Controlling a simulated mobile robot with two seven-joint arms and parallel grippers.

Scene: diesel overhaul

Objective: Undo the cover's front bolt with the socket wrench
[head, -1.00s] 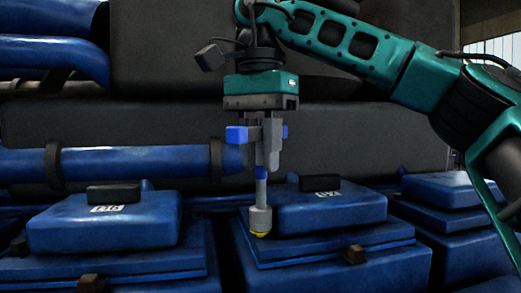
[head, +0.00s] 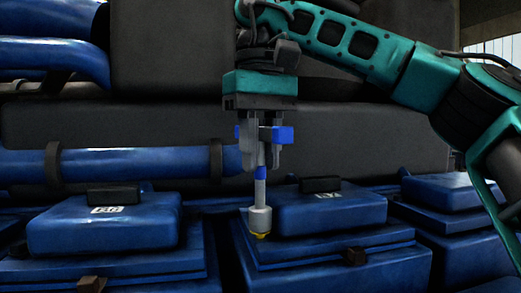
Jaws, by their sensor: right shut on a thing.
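My right gripper (head: 262,150) points straight down and is shut on the socket wrench (head: 260,194), a grey upright tool with blue parts. The wrench's wide grey socket end (head: 259,218) sits over a yellow bolt (head: 259,236) at the left front of the middle blue cover (head: 330,208). Only a little yellow shows below the socket; the rest of the bolt is hidden. The cover has a black handle (head: 320,184) and a white label. My left gripper is not in view.
Another blue cover (head: 105,225) with a black handle stands at the left, and a third (head: 440,190) at the right. A blue pipe (head: 130,162) runs behind on the left.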

